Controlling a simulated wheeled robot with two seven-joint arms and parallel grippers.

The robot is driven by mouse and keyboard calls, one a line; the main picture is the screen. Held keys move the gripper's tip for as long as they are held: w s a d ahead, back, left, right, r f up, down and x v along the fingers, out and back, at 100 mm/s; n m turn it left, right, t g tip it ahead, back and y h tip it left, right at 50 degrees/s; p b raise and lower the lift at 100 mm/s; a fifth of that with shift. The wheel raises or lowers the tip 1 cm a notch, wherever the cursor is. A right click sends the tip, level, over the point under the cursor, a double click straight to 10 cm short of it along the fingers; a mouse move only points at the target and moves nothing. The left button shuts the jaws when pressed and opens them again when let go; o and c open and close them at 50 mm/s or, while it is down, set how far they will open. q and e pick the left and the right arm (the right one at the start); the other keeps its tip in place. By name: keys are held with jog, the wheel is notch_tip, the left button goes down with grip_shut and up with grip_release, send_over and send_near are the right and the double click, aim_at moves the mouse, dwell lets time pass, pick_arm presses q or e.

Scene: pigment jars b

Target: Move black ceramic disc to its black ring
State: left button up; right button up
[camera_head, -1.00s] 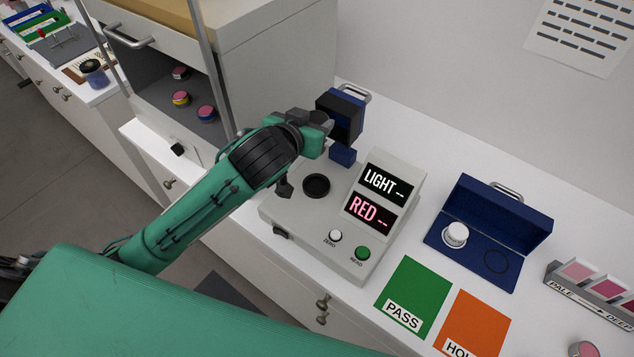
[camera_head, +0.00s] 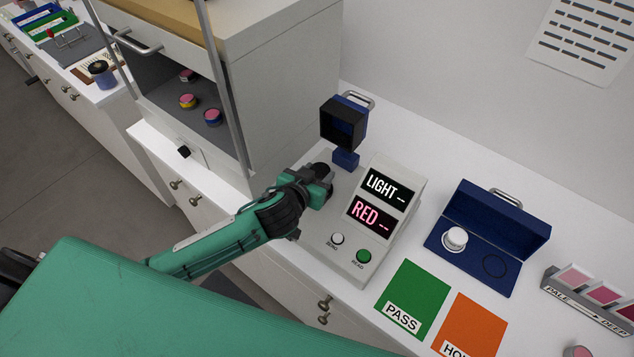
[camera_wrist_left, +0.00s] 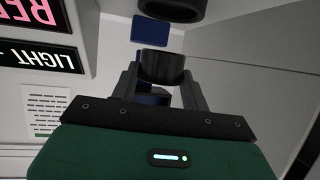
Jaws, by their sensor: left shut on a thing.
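My left gripper (camera_head: 325,178) is over the back of the grey meter, in front of its raised blue lid (camera_head: 344,122). In the left wrist view the fingers (camera_wrist_left: 166,82) are shut on a short black cylinder, the black ceramic disc (camera_wrist_left: 162,67). A dark round rim (camera_wrist_left: 172,8) shows at the top of the wrist view, apart from the disc. The thin black ring (camera_head: 495,264) is marked in the open blue case (camera_head: 466,273) at the right and is empty. My right gripper is not in view.
A white disc (camera_head: 455,238) stands in the case, left of the ring. The meter's displays (camera_head: 388,188) read LIGHT and RED with dashes. The green PASS mat (camera_head: 412,295) and orange mat (camera_head: 470,322) lie in front. A cabinet (camera_head: 270,90) stands at the left.

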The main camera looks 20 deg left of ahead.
pick_arm(q)
notch_tip(320, 180, down, 5)
jog(key=shift+r+p, duration=0.2)
jog(key=shift+p, duration=0.4)
jog(key=shift+f, duration=0.1)
jog(key=shift+f, duration=0.3)
jog(key=o, duration=1.1)
jog(key=shift+r, duration=0.1)
jog(key=shift+c, duration=0.2)
